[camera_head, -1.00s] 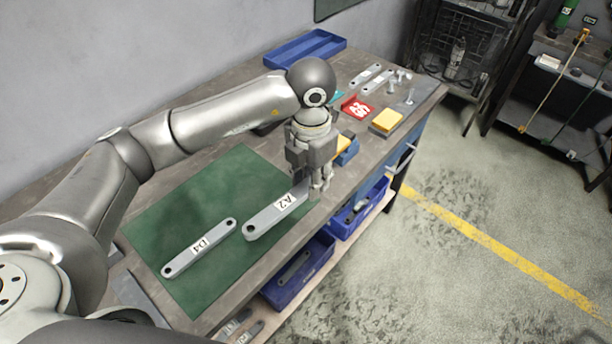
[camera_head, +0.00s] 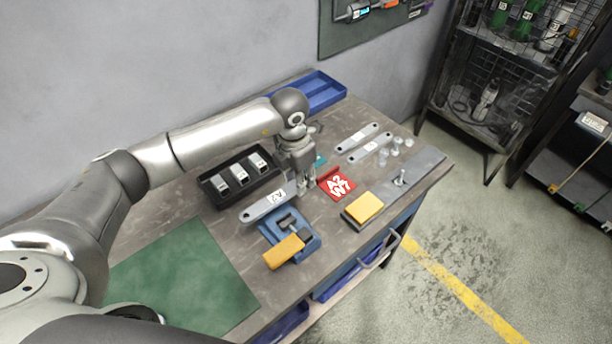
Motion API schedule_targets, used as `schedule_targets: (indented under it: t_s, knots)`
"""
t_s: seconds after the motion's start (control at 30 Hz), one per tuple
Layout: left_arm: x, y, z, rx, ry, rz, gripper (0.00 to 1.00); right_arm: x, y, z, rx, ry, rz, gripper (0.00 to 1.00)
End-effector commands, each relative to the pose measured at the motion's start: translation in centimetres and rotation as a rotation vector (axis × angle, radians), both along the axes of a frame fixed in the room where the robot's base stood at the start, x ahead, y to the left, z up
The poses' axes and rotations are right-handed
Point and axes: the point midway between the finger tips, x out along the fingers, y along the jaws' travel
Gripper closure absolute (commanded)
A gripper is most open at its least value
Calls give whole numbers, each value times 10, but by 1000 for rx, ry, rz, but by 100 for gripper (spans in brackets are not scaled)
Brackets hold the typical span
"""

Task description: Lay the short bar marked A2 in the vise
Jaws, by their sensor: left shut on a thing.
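My left gripper (camera_head: 304,190) points down and is shut on the right end of the short grey bar marked A2 (camera_head: 258,212). The bar slants down to the left, with its label facing up and a hole at its free left end. The vise (camera_head: 272,233) is a small blue body with a yellow block (camera_head: 284,251) at its front. In the picture the bar lies just above the vise's rear edge, between it and a black tray; I cannot tell its exact height. The bar's gripped end is partly hidden by the fingers. My right gripper is not in view.
The black tray (camera_head: 207,187) holds labelled grey blocks. A red card reading A2 W7 (camera_head: 337,184) lies right of the gripper. A blue tray (camera_head: 335,98) stands behind. The visible green mat (camera_head: 180,280) is bare.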

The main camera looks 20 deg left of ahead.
Motion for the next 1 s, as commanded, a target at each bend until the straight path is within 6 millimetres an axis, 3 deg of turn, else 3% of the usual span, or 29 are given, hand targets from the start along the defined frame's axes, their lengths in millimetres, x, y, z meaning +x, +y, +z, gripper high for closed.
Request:
schedule_targets:
  t_s: [0.37, 1.0]
  knots:
    - [2, 3, -9, 2, -3, -4, 100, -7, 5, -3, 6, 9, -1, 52]
    - [1, 3, -53, 2, -3, -3, 100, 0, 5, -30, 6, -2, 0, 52]
